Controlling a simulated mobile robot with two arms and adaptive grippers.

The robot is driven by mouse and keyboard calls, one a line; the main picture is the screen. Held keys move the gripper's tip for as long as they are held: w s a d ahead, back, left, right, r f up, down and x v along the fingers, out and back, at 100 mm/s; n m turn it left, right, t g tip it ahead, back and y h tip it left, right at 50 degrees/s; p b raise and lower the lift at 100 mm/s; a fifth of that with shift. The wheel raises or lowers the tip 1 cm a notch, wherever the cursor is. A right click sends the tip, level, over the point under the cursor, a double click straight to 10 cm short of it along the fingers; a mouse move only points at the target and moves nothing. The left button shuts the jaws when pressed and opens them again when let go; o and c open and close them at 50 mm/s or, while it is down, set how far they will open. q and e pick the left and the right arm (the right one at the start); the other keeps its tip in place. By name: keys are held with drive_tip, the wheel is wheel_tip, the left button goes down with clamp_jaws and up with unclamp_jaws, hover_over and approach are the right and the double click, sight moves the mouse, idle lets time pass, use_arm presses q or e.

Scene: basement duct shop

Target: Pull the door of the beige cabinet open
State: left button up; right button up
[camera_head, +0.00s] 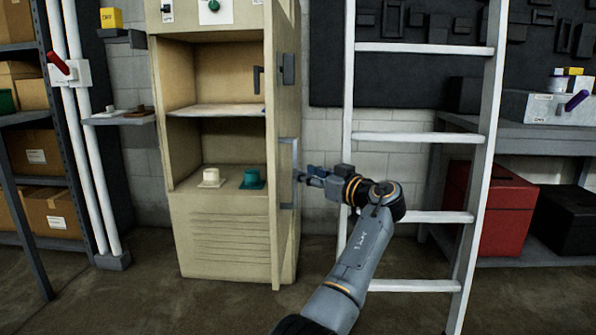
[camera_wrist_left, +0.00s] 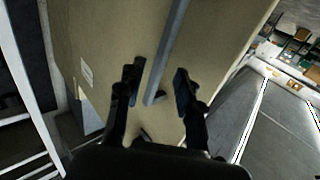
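The beige cabinet (camera_head: 230,222) stands left of centre in the head view. Its door (camera_head: 270,120) is swung out at the right side, nearly edge-on to me, and the inside is exposed. A long grey bar handle (camera_head: 289,160) is on the door's outer face; it also shows in the left wrist view (camera_wrist_left: 168,55). My left gripper (camera_head: 303,177) is at the handle's right side, near its lower half. In the left wrist view its two fingers (camera_wrist_left: 158,88) are apart, with the bar between them and a gap visible. My right gripper is not in view.
A white ladder (camera_head: 420,138) stands behind my left arm, close to its right. A grey workbench (camera_head: 540,130) with a red box (camera_head: 495,210) below is at right. A shelf rack (camera_head: 40,115) with cartons is at left. Floor before the cabinet is clear.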

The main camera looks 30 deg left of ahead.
use_arm(q)
drive_tip(key=v, duration=0.7)
